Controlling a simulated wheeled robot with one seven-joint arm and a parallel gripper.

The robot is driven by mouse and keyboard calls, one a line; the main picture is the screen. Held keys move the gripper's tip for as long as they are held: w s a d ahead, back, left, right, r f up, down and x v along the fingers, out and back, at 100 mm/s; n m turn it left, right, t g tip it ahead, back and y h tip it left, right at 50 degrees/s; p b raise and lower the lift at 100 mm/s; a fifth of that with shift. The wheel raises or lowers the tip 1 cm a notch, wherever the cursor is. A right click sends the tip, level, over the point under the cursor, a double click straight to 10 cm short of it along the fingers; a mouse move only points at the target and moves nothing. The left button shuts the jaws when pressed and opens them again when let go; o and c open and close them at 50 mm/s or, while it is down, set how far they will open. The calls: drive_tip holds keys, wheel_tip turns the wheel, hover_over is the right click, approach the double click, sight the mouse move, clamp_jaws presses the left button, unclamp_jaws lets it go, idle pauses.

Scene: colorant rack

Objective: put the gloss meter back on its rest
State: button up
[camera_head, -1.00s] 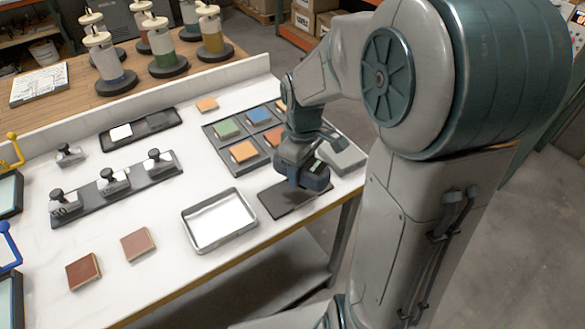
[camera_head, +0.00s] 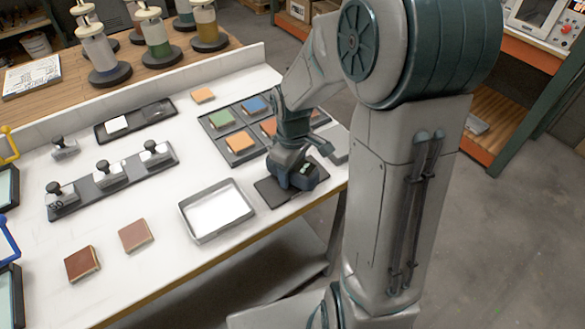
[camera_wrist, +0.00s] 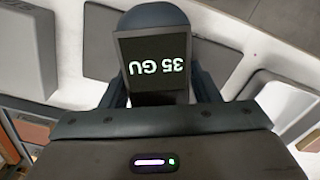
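The gloss meter (camera_head: 303,180) is a dark blue-black device with a rounded end. In the wrist view its screen (camera_wrist: 156,66) reads "35 GU", upside down. My gripper (camera_head: 291,166) is shut on it, with a finger along each side in the wrist view (camera_wrist: 160,90). The rest appears to be the flat dark pad (camera_head: 268,190) at the table's front right edge. The meter is low over this pad, within its outline. Its underside is hidden, so I cannot tell whether it touches the pad.
A silver tray (camera_head: 187,223) lies just left of the pad. A dark rack (camera_head: 221,146) of coloured tiles is behind it, and a grey block (camera_wrist: 25,50) is close by. Two brown-red tiles (camera_head: 136,235) (camera_head: 82,263) lie at the front left.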

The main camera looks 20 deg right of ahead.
drive_tip(key=shift+o, duration=0.9)
drive_tip(key=shift+r, duration=0.1)
drive_tip(key=shift+r, duration=0.2)
wheel_tip(320, 180, up, 11)
drive_tip(key=shift+f, duration=0.15)
drive_tip(key=shift+s+r, duration=0.1)
drive_tip(key=shift+r, duration=0.45)
drive_tip(key=s+m+t, duration=0.3)
drive_tip(key=s+m, duration=0.5)
drive_tip(key=s, duration=0.6)
drive_tip(key=shift+r, duration=0.2)
